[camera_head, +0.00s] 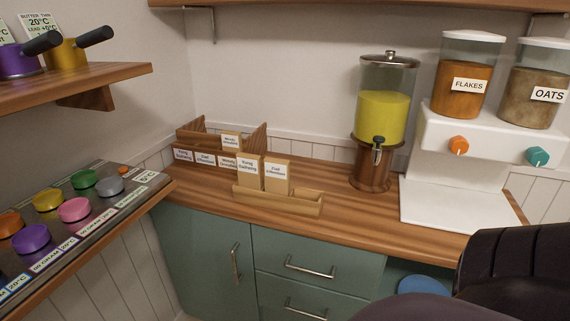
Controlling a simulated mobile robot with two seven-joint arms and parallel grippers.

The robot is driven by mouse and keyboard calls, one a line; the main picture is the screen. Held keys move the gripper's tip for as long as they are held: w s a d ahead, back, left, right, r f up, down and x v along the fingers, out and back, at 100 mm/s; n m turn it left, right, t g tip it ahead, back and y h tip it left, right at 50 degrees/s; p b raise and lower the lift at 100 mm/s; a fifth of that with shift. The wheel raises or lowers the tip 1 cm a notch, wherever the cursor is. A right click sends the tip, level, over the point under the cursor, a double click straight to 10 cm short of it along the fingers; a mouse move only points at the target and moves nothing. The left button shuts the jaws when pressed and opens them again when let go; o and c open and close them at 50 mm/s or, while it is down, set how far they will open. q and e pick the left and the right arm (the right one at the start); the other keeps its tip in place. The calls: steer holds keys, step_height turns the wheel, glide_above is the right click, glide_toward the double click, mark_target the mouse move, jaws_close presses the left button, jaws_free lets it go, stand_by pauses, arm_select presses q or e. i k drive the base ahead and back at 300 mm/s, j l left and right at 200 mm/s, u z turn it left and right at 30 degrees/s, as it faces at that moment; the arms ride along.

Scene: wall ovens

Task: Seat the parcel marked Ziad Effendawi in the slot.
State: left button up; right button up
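The parcel marked Ziad Effendawi (276,177) is a tan box with a white label. It stands upright in a low wooden tray (308,207) on the counter, to the right of another labelled parcel (249,172). Behind and to the left is a wooden rack (187,136) with several name labels along its front. One label (205,159) seems to read Ziad Effendawi; the small print is hard to read. A parcel that seems marked Wendy (231,141) stands in the rack. The slot floors are hidden. Neither gripper is in view.
A drink dispenser (382,118) with yellow liquid stands right of the tray. A white cereal dispenser (456,205) is farther right. A shelf with pots (90,83) and a panel of coloured knobs (75,209) are at left. Dark shapes cover the lower right. Counter between tray and drink dispenser is clear.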

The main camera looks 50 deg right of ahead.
mark_target(194, 137)
steer(key=z, duration=1.5)
